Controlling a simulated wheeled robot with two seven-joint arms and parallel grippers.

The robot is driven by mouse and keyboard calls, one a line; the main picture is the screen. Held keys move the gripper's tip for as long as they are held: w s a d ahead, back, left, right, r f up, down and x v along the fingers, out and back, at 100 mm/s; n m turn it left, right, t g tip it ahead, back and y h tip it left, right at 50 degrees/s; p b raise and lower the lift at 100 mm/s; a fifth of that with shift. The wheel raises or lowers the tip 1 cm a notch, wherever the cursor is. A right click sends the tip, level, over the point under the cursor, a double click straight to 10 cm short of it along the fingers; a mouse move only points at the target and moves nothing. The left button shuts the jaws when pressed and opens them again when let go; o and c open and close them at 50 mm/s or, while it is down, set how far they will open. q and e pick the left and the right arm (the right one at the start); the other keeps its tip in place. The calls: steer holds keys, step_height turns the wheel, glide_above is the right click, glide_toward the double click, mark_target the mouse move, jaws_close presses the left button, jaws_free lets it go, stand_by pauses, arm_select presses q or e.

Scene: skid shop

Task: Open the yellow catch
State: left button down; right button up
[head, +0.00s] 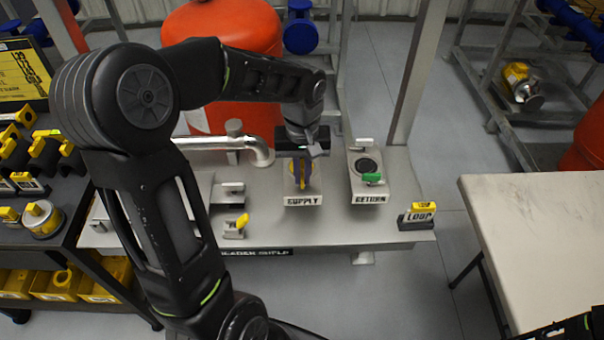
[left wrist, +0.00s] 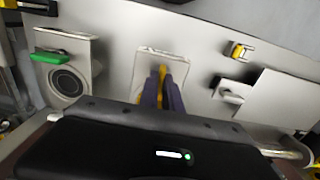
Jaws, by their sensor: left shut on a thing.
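The yellow catch (head: 237,224) sits on the grey bench top, left of the SUPPLY valve and in front of a grey catch (head: 232,190). In the left wrist view the yellow catch (left wrist: 237,50) is at upper right, apart from my fingers. My left gripper (head: 302,178) points down over the SUPPLY plate (head: 303,200). It is shut on the yellow handle of the SUPPLY valve (left wrist: 162,74), which shows between the fingers in the left wrist view. The fingers partly hide the handle.
The RETURN valve with its green handle (head: 372,178) stands right of SUPPLY. A yellow-topped LOOP block (head: 421,211) is at the bench's right end. A silver pipe (head: 258,150) and an orange tank (head: 255,40) are behind. A pale table (head: 540,230) stands at right.

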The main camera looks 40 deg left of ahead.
stand_by(0.6)
arm_select(q)
steer(key=shift+m+p, duration=0.35)
steer(key=shift+m, duration=1.35)
steer(key=shift+r+m, duration=0.1)
steer(key=shift+m, duration=0.7)
steer(key=shift+m+p, duration=0.35)
steer(key=shift+m, duration=0.55)
steer(key=shift+m+p, duration=0.4)
steer(key=shift+m, duration=1.3)
